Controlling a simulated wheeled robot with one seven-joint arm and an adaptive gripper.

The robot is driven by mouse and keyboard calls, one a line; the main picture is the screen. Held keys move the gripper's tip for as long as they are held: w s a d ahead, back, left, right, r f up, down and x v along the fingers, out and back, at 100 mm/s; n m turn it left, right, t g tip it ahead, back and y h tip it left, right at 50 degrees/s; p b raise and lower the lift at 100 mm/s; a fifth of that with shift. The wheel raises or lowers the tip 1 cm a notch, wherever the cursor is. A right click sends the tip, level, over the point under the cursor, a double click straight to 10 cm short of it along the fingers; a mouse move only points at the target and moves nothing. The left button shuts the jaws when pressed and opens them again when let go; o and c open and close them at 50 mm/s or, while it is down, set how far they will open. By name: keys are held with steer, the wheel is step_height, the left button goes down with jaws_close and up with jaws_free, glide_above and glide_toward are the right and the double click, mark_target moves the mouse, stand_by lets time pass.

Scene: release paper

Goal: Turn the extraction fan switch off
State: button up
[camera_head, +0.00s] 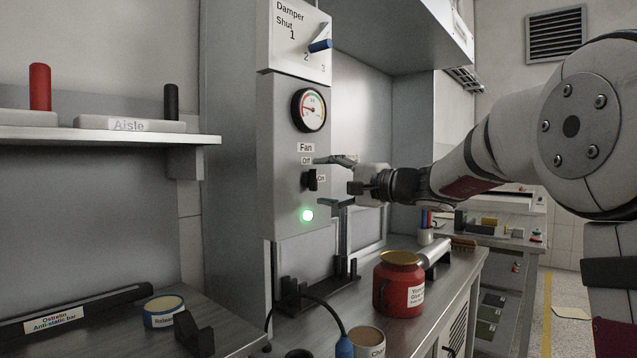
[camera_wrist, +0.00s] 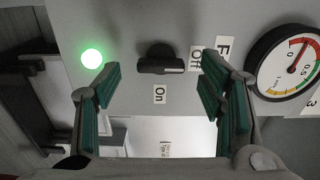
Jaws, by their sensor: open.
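The fan switch (camera_head: 310,180) is a small black knob on the grey panel (camera_head: 285,200), under the "Fan" label. "Off" is above it and "On" to its right. My gripper (camera_head: 330,182) is open and empty, just right of the knob, one finger higher and one lower. In the wrist view its fingers (camera_wrist: 160,90) appear either side of the knob, not visibly touching it.
A round gauge (camera_head: 309,110) and a damper lever (camera_head: 320,45) are above the switch. A shelf (camera_head: 110,137) juts out at left.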

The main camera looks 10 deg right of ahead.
steer(key=v, duration=0.9)
steer(key=shift+s+a, duration=0.1)
steer(key=s+a+f+n+g+h, duration=0.1)
steer(key=s+a+f+n+g, duration=0.15)
steer(key=s+a+f, duration=0.4)
steer(key=s+a+f+n+g+h, duration=0.1)
steer(key=s+a+f+n+g, duration=0.2)
steer(key=s, duration=0.6)
steer(key=s+a+f+n+g, duration=0.1)
steer(key=s+a+f+g, duration=0.4)
steer(key=s, duration=0.3)
steer(key=s+d+f+n+g+h, duration=0.1)
steer(key=s+d+f+h, duration=0.25)
steer(key=s, duration=0.35)
steer(key=s+d+f+n+g+h, duration=0.1)
steer(key=s+d+f+n+h, duration=0.1)
steer(key=s+f, duration=0.35)
steer(key=s+d+f+n+g+h, duration=0.1)
steer(key=s+d+f+h, duration=0.2)
steer(key=s, duration=0.5)
step_height(320, 180, up, 17)
steer(key=t+p, duration=0.3)
steer(key=p, duration=1.2)
steer(key=shift+w, duration=0.4)
